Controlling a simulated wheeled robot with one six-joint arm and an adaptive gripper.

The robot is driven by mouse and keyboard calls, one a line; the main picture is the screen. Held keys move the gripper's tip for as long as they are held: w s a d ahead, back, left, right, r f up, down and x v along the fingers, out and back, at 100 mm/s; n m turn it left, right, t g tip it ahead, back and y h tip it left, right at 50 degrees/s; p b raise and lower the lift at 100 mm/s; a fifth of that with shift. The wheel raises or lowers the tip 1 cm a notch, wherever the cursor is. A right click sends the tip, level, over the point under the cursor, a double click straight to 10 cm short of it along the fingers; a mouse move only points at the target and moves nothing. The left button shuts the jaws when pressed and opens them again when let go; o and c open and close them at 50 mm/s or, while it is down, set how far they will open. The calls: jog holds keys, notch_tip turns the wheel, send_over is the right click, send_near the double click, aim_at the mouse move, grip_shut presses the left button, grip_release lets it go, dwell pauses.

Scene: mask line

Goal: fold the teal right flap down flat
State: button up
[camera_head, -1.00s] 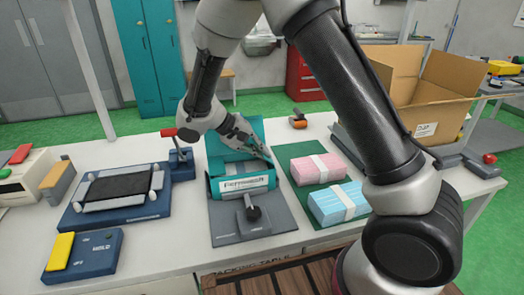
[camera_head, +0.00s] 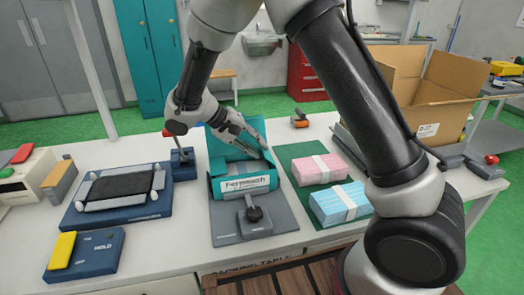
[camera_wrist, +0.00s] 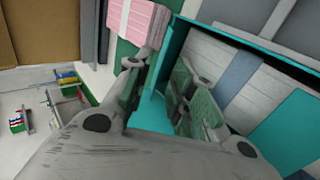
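The teal carton (camera_head: 245,184) with a white front label stands on a grey fixture in the middle of the table, its teal back lid (camera_head: 226,146) raised. My gripper (camera_head: 260,142) reaches in from the left, over the back right part of the carton, at the right flap (camera_head: 271,160). In the wrist view, my gripper's fingers (camera_wrist: 160,92) are apart, with teal board (camera_wrist: 150,112) showing between and below them. I cannot tell whether they touch it. Pale layered contents (camera_wrist: 212,58) with a grey-blue band lie inside the carton. The flap's exact angle is partly hidden by the fingers.
A pink pack (camera_head: 318,169) and a blue pack (camera_head: 338,203) lie on a green mat to the right. An open cardboard box (camera_head: 435,95) stands behind them. A blue machine with a black pad (camera_head: 120,186) stands left.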

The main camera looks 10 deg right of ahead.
jog(key=v, duration=0.8)
jog(key=shift+a+r, duration=0.2)
jog(key=c, duration=0.3)
jog(key=d+m+g+y, duration=0.1)
jog(key=d, duration=0.1)
jog(key=s+d+f+m+g+y, duration=0.1)
jog(key=d, duration=0.2)
jog(key=d+f+m+g, duration=0.1)
jog(key=d+g, duration=0.1)
jog(key=shift+s+d+f+m+y, duration=0.15)
jog(key=shift+s+d+m+y, duration=0.15)
jog(key=shift+s+y, duration=0.1)
grip_shut()
jog(key=m+t+y, duration=0.4)
jog(key=m+y, duration=1)
jog(key=y, duration=0.1)
send_near(267, 153)
jog(key=x, duration=0.7)
